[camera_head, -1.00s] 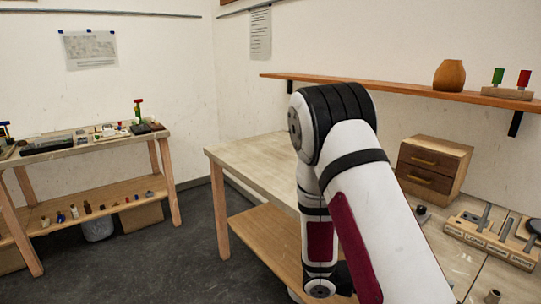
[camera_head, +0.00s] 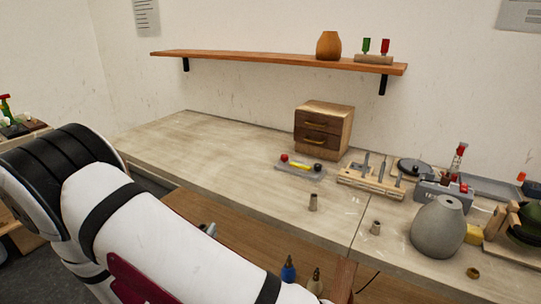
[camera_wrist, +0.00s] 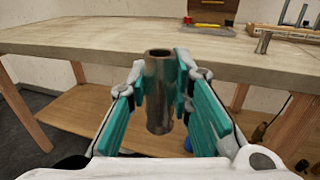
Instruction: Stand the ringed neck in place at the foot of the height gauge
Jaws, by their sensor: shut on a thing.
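In the wrist view my gripper (camera_wrist: 162,82) is shut on a hollow grey metal neck (camera_wrist: 158,115). The neck stands roughly upright between the teal fingers, its open end up. I cannot make out a ring on it. It is held in front of the workbench edge. In the head view my arm covers the lower left, and the held neck cannot be made out with certainty. I cannot tell for sure which thing is the height gauge.
A clear plate with red, yellow and black parts (camera_head: 301,168) lies before a wooden drawer box (camera_head: 323,131). A wooden rack with pegs (camera_head: 370,182), a tester (camera_head: 440,190) and a grey lamp body (camera_head: 438,228) stand right. The bench's left half (camera_head: 205,145) is clear.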

